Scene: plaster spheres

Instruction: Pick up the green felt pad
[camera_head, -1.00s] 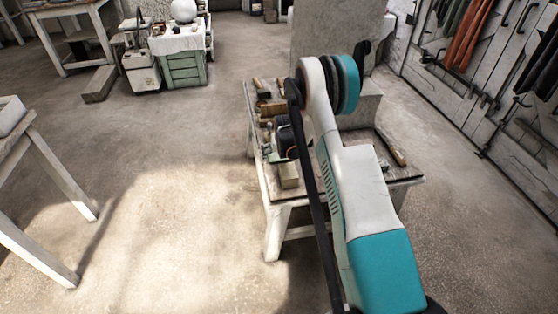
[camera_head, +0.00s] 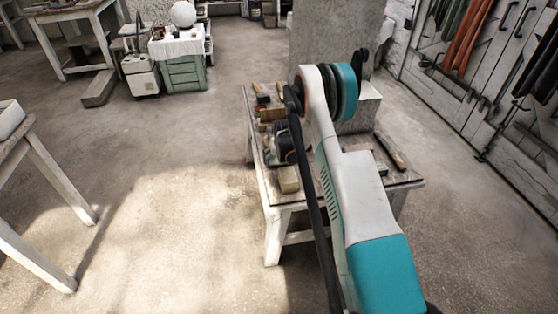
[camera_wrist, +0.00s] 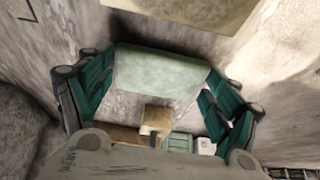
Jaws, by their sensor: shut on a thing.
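The green felt pad (camera_wrist: 160,72) is a pale green, flat piece in the upper middle of the wrist view. My gripper (camera_wrist: 160,82) has its teal-padded fingers on the pad's left and right sides and is shut on it. In the head view my arm covers much of the low work table (camera_head: 405,178), and I cannot make out the pad there. My fingers are also not clear in that view.
A wooden block (camera_head: 288,180) sits at the table's front left corner, with several tools behind it. A large grey stone block (camera_head: 333,38) rises behind my arm. A green cabinet (camera_head: 183,73) stands back left. Open floor lies left of the table.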

